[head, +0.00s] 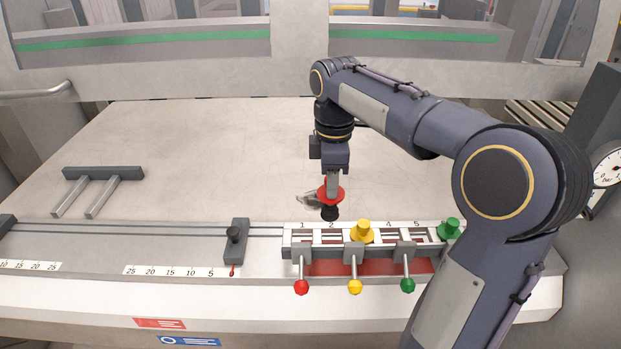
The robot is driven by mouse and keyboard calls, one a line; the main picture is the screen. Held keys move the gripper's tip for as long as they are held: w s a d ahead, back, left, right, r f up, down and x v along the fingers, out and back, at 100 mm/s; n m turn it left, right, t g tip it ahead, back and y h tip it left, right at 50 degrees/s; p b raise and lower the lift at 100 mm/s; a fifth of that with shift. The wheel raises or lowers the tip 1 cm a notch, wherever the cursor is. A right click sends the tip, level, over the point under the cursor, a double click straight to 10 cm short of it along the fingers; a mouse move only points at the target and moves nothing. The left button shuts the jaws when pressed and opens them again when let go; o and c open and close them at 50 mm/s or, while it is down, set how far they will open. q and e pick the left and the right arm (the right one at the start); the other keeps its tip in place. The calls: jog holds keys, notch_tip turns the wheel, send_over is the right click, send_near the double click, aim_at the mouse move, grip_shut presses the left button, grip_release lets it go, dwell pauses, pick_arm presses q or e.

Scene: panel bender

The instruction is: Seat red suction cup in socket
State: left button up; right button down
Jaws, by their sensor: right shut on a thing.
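My right gripper (331,182) points down above the numbered rack and is shut on the red suction cup (331,194). The cup has a red flange with a dark lower part, which hangs just above and behind the rack near the number 2. I cannot tell whether it touches anything. The socket rack (289,240) is a pale rail with numbered positions; numbers 1, 2, 4 and 5 show. A yellow suction cup (362,231) stands at about position 3, and a green one (449,229) stands at the right end. My left gripper is not in view.
Red (301,287), yellow (355,287) and green (407,285) knobbed levers stick out in front of the rack. A dark stop block (236,242) sits on the rail to the left. A grey two-pronged piece (103,173) lies on the wide, mostly clear table (200,150).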

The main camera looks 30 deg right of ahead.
aim_at(333, 220)
jog(key=shift+s+d+r, duration=0.15)
jog(key=shift+d, duration=0.25)
notch_tip(333, 220, down, 6)
jog(key=b, duration=0.5)
jog(key=shift+r, duration=0.1)
notch_tip(333, 220, down, 6)
jog(key=b, duration=0.4)
jog(key=c, duration=1.1)
grip_release()
notch_tip(333, 220, up, 8)
jog(key=shift+f, duration=0.15)
